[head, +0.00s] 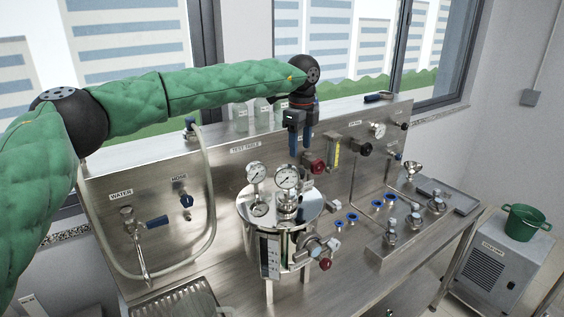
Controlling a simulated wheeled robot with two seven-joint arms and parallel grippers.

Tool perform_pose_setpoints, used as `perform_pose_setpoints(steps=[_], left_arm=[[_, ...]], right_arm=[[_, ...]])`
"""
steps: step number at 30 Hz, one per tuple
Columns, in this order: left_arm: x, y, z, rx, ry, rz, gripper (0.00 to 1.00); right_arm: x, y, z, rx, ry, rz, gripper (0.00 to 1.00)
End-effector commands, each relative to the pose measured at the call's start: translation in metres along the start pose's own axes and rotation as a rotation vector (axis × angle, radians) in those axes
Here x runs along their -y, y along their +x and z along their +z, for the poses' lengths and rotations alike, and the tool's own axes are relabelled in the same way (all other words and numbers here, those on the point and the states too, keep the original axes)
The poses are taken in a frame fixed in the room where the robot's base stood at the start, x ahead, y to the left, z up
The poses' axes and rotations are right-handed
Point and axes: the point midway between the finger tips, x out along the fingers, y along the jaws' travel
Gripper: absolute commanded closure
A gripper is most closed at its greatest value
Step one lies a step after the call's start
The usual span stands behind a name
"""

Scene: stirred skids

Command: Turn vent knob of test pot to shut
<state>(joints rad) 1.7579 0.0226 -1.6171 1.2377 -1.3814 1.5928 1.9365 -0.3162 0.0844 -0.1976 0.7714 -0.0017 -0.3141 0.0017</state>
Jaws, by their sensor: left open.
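The test pot (279,234) is a steel vessel with a flat lid, standing on the steel bench. Two round gauges (287,178) rise from its lid. A red knob (325,264) is on the valve fittings at the pot's lower right front. Another dark red knob (318,166) shows behind and above the lid. I cannot tell which of these is the vent knob. My left gripper (300,151) points down above the back of the pot, with its blue fingers apart and nothing between them. It appears above and left of the dark red knob. My right gripper is out of view.
The steel back panel carries a water tap (141,247), a hose (210,190), a yellow flow tube (337,152) and a dial (378,130). Several valves and blue rings (352,218) crowd the bench right of the pot. A green bucket (524,223) stands on the chiller at right.

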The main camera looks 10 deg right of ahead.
Motion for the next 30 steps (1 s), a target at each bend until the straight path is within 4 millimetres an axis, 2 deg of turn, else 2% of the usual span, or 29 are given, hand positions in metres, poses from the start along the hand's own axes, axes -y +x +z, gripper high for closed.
perform_pose_setpoints(steps=[8,15,21,30], left_arm=[[0.0,0.018,0.0,-0.002,0.0,0.002,0.47],[-0.001,0.051,0.001,-0.002,-0.002,0.002,0.47],[0.0,0.07,0.001,-0.002,-0.002,0.002,0.47],[0.0,0.078,0.001,-0.001,-0.001,0.0,0.47]], right_arm=[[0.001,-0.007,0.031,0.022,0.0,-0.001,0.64],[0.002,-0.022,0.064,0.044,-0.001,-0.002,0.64],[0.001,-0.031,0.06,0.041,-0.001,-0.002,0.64],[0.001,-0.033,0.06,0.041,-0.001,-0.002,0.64]])
